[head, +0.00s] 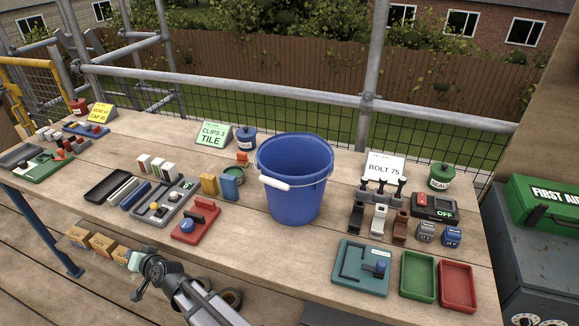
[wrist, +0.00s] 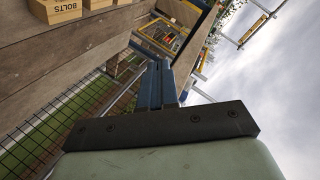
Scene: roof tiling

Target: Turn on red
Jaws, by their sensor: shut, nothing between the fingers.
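A dark switch box (head: 435,208) with a red part on top and a display reading OFF stands at the right of the bench in the head view. A red base (head: 196,223) with a blue knob and a red bar lies near the bench's front edge, left of centre. My gripper (head: 134,261) is low at the front left in the head view, beside small cardboard boxes and apart from both red things. Its fingers (wrist: 158,84) are together and empty in the wrist view. Neither red thing shows in the wrist view.
A large blue bucket (head: 293,182) stands mid-bench. Black, white and brown levers (head: 379,222) stand left of the switch box. A teal board (head: 361,268), a green tray (head: 418,277) and a red tray (head: 458,287) lie in front. Cardboard boxes (head: 102,244) sit below the bench edge.

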